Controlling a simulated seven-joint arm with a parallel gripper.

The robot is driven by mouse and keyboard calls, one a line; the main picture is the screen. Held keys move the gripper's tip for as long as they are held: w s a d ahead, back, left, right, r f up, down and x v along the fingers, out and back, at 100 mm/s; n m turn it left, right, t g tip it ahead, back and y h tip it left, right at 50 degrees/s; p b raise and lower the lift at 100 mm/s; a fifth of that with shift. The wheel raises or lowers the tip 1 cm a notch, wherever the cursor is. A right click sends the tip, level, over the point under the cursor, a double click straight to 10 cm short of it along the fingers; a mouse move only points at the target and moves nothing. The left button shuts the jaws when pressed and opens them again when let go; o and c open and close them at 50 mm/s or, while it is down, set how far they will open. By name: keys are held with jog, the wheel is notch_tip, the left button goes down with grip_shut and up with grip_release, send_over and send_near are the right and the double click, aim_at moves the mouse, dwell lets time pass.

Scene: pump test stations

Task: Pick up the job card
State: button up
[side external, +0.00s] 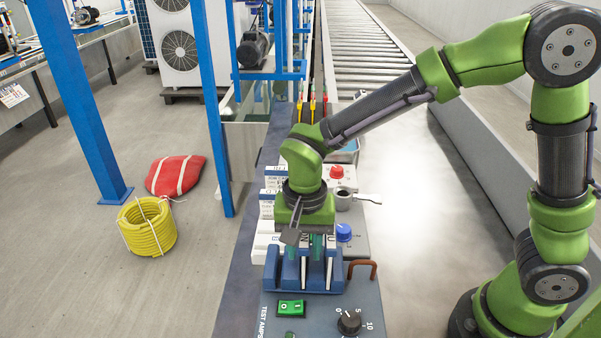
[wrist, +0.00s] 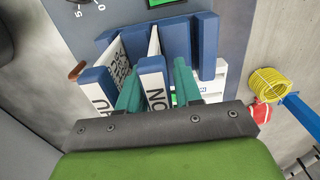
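A blue slotted rack (side external: 330,280) stands on the grey test panel, and it also fills the upper middle of the wrist view (wrist: 207,45). White cards stand on edge in it. One card with dark print (wrist: 118,68) leans in the left slot, and a thin white card edge (wrist: 154,42) shows in the middle slot. I cannot tell which is the job card. My gripper (wrist: 156,75) is directly over the rack, pointing down. Its green fingers are apart, either side of a blue divider with a white lettered face (wrist: 154,95). My gripper hides part of the rack in the side view (side external: 305,245).
On the panel are a green switch (side external: 291,308), a black dial (side external: 349,321), a brown handle (side external: 362,267) and a blue knob (side external: 343,232). A metal cup (side external: 344,199) stands behind. A yellow hose coil (side external: 147,227) and a red bag (side external: 176,175) lie on the floor.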

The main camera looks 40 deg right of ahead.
grip_shut()
jog(key=shift+r, duration=0.15)
